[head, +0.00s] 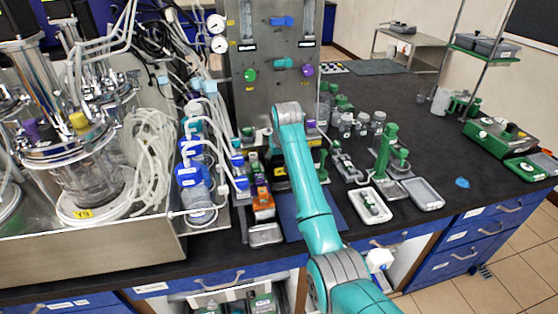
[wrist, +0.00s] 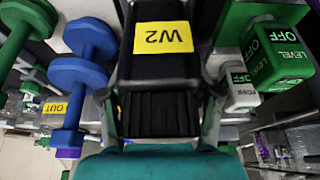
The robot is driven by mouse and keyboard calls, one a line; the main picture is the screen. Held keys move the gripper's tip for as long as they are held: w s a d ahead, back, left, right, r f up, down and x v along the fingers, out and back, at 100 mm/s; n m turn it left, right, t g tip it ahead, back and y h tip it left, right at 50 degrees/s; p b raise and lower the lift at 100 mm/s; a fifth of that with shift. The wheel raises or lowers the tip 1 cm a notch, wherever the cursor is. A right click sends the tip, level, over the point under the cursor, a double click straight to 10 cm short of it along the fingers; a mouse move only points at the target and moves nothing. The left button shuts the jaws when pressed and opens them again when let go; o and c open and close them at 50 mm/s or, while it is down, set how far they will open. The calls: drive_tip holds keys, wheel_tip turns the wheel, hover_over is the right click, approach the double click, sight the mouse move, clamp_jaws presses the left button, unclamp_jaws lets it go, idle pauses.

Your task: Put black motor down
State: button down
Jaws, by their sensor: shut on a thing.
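The black motor (wrist: 160,68), a dark ribbed block with a yellow W2 label, fills the upper middle of the wrist view. My gripper (wrist: 165,112) is shut on it, with one finger along each side. In the head view my teal arm reaches over the bench to the front of the grey metal panel (head: 262,95). It hides most of my gripper and the motor there. I cannot tell from these frames whether the motor's underside touches anything.
Blue valve handles (wrist: 78,75) are left of the motor; green LEVEL OFF blocks (wrist: 275,52) are right. In the head view, a blue mat (head: 302,222) lies below my arm, a white tray (head: 360,213) right of it, and glass vessels (head: 85,175) at left.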

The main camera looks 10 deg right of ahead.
drive_tip(key=shift+c, duration=2.3)
unclamp_jaws()
drive_tip(key=v, duration=1.2)
